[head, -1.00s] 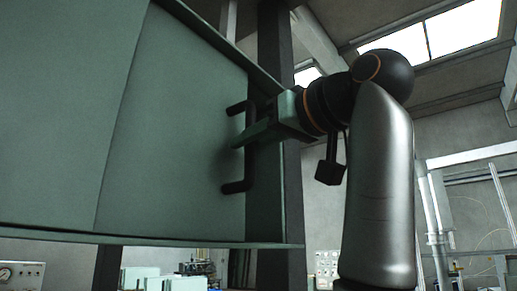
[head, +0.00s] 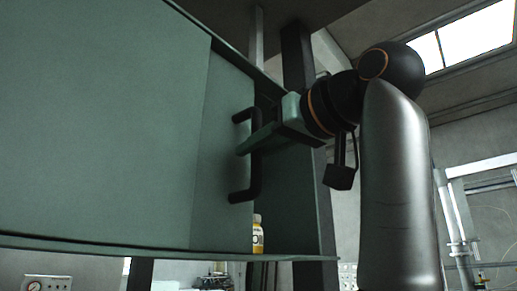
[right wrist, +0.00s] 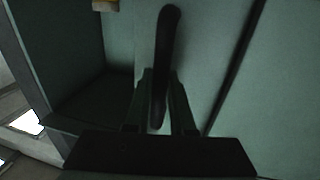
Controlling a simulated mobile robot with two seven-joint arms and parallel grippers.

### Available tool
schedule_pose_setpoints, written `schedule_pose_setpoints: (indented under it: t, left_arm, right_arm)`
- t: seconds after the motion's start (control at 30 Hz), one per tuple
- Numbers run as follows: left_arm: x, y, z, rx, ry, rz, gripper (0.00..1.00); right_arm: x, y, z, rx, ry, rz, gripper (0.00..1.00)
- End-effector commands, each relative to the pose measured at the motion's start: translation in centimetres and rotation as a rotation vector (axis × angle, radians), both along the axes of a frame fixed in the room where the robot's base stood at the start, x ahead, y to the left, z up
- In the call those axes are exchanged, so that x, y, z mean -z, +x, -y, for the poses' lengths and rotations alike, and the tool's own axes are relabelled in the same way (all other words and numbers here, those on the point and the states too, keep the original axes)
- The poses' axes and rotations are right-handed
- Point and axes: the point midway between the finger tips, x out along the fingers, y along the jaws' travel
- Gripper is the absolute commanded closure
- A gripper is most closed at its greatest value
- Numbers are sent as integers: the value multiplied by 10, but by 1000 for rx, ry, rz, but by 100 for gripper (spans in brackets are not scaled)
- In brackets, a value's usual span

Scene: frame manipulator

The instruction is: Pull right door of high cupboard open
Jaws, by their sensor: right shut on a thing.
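The high cupboard (head: 100,130) is grey-green and fills the left of the head view. Its right door (head: 222,165) stands partly open, and the inside shows past its right edge. The dark handle (head: 244,196) is a bar on that door. My right gripper (head: 243,149) is shut on the handle, reaching in from the right. In the right wrist view the handle (right wrist: 166,45) passes between the two fingers (right wrist: 163,100). My left gripper is not in view.
A small yellow bottle (head: 258,236) stands on the cupboard floor behind the door's edge. A dark post (head: 300,70) rises at the cupboard's right side. The left door lies beside the right one, beyond the seam. A panel with a gauge (head: 45,283) shows below.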

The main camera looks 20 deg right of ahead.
Motion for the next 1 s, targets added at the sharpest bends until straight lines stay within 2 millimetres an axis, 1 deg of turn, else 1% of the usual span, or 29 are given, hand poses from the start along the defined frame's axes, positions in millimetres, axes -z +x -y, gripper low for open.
schedule_pose_setpoints:
  t: [0.33,0.37,0.6,0.87,1.0]
  left_arm:
    - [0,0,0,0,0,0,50]
    - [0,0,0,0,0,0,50]
    - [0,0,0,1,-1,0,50]
    - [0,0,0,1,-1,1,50]
    - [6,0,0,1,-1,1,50]
  right_arm:
    - [-2,-1,0,-1,2,8,100]
    - [-2,-1,0,-1,2,9,74]
    - [-1,-1,0,0,2,5,48]
    - [-1,-1,1,0,1,3,48]
    - [0,-13,5,1,3,6,48]
